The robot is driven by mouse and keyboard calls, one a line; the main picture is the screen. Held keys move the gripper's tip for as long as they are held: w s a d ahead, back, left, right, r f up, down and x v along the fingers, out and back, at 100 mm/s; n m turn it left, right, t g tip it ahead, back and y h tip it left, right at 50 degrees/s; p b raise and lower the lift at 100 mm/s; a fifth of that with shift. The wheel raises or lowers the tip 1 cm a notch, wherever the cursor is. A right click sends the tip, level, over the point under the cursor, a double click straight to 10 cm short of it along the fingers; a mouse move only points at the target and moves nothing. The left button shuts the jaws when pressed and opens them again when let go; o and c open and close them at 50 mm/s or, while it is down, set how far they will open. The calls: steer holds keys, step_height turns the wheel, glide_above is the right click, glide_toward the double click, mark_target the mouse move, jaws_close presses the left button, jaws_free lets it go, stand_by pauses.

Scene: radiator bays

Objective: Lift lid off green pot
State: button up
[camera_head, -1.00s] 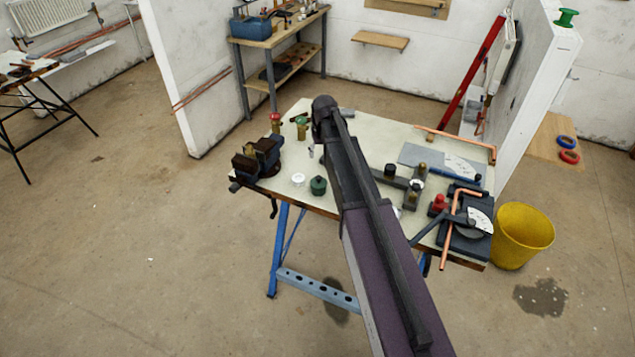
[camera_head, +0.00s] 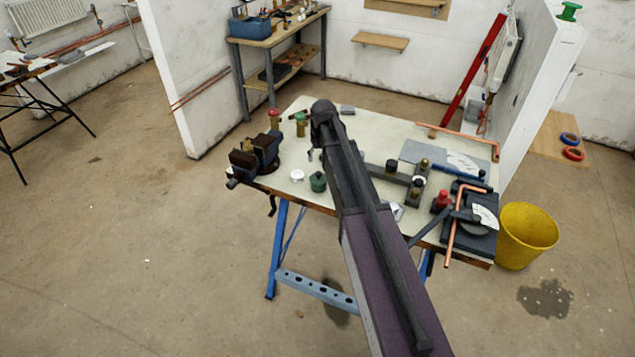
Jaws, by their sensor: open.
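The green pot (camera_head: 318,182) is small and dark green with its lid on. It stands upright near the front edge of the pale workbench (camera_head: 290,197), left of my arm. My arm reaches across the bench from the bottom of the picture. Only a small grey tip, seemingly of my gripper (camera_head: 310,154), shows at the arm's left edge, a little beyond the pot and apart from it. The rest of the gripper is hidden behind the arm. It is open, and nothing is seen in it.
A small white pot (camera_head: 297,175) stands just left of the green pot. A blue vise (camera_head: 265,150) is at the bench's left end, with red- and green-topped brass pieces (camera_head: 300,125) behind. Pipe-bending tools (camera_head: 470,215) crowd the right side. A yellow bucket (camera_head: 525,237) stands right.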

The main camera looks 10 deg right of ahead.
mark_target(318, 173)
steer(key=shift+w+f+b, duration=0.15)
steer(key=shift+f+b, duration=0.7)
steer(key=shift+f, duration=0.15)
steer(key=shift+w+f+b, duration=0.1)
steer(key=shift+f+b, duration=0.75)
steer(key=shift+f, duration=0.1)
steer(key=shift+f, duration=0.1)
steer(key=shift+w+a+f+b, duration=0.1)
steer(key=shift+w+f+b, duration=0.05)
steer(key=shift+f+b, duration=1.15)
steer(key=shift+w+f+b, duration=0.1)
steer(key=shift+f+b, duration=1.1)
steer(key=shift+b, duration=0.1)
jaws_close()
